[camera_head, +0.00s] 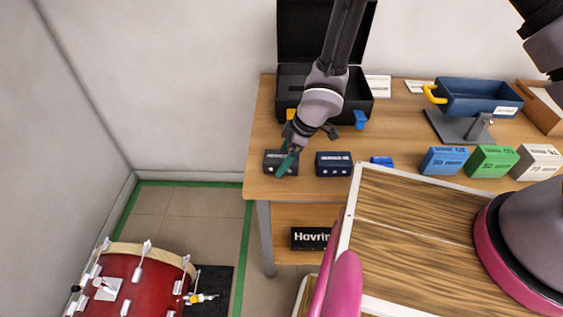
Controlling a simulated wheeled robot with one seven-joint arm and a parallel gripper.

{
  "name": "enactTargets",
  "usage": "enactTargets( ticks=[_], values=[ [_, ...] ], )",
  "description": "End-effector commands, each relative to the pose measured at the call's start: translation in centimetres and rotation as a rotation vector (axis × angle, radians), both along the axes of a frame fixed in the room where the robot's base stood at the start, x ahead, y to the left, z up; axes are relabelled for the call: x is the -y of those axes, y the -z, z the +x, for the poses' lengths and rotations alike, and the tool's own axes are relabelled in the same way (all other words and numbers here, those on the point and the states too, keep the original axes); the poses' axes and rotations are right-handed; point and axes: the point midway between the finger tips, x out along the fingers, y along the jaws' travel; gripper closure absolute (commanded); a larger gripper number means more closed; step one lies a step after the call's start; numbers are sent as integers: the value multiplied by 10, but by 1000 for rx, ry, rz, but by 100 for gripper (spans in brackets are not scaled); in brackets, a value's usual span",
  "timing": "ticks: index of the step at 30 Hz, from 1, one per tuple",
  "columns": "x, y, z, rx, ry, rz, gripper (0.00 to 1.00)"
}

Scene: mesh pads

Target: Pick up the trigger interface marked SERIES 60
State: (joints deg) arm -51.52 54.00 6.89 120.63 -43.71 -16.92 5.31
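Two small dark boxes with light lettering lie near the left front of the wooden table (262,128). They look like trigger interfaces. The left dark box (272,157) is partly covered by my gripper (287,163), whose teal fingers point down over it. The right dark box (333,170) stands clear of my gripper, with light round spots on its front. The lettering on both is too small to read, so I cannot tell which is marked SERIES 60. I cannot tell whether the fingers touch the left box or how far apart they are.
An open black case (292,84) stands behind my gripper. A red drum (140,285) stands on the floor.

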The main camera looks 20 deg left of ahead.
Motion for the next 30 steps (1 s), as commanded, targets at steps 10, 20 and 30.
enactTargets(
  ticks=[10,20,30],
  values=[
    [0,0,0,1,0,1,100],
    [-1,-9,1,2,0,3,100],
    [0,-71,2,0,5,4,100]
  ],
)
